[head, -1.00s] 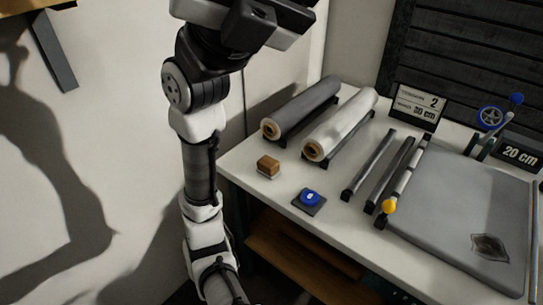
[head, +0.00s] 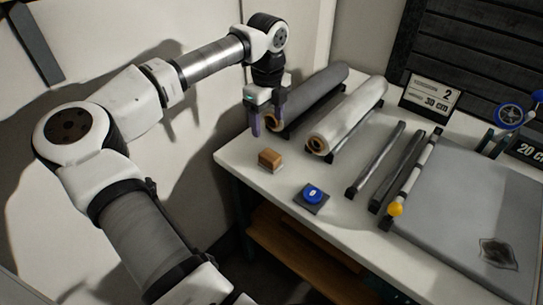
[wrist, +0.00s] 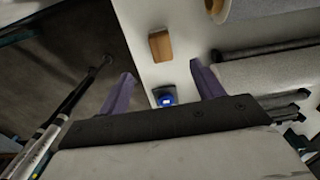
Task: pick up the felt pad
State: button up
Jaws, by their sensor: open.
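A small brown block with a pale layer under it (head: 271,160), which looks like the felt pad, lies on the white table near its left edge. In the wrist view the block (wrist: 160,46) is ahead of the fingers, roughly between their lines. My gripper (head: 267,118) is open and empty, fingers pointing down, above and behind the block near the dark roll's end. The gripper also shows in the wrist view (wrist: 162,76), with purple fingers apart. Nothing hides the block.
A blue round object (head: 313,194) sits on a dark square plate in front of the block. A dark grey roll (head: 315,95) and a pale roll (head: 350,115) lie behind. Dark bars (head: 377,160) and a grey board (head: 465,210) are to the right.

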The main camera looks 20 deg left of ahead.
aim_at(270, 155)
notch_tip(270, 155, down, 8)
jog(key=shift+d+r+p, duration=0.1)
jog(key=shift+p, duration=0.7)
jog(key=shift+s+d+f+p, duration=0.1)
jog(key=shift+f+p, duration=0.5)
jog(key=shift+f, duration=0.8)
jog(key=shift+d+f+p, duration=0.1)
jog(key=shift+f+p, duration=0.5)
jog(key=shift+f, duration=0.8)
jog(key=shift+c, duration=0.5)
jog(key=c, duration=1)
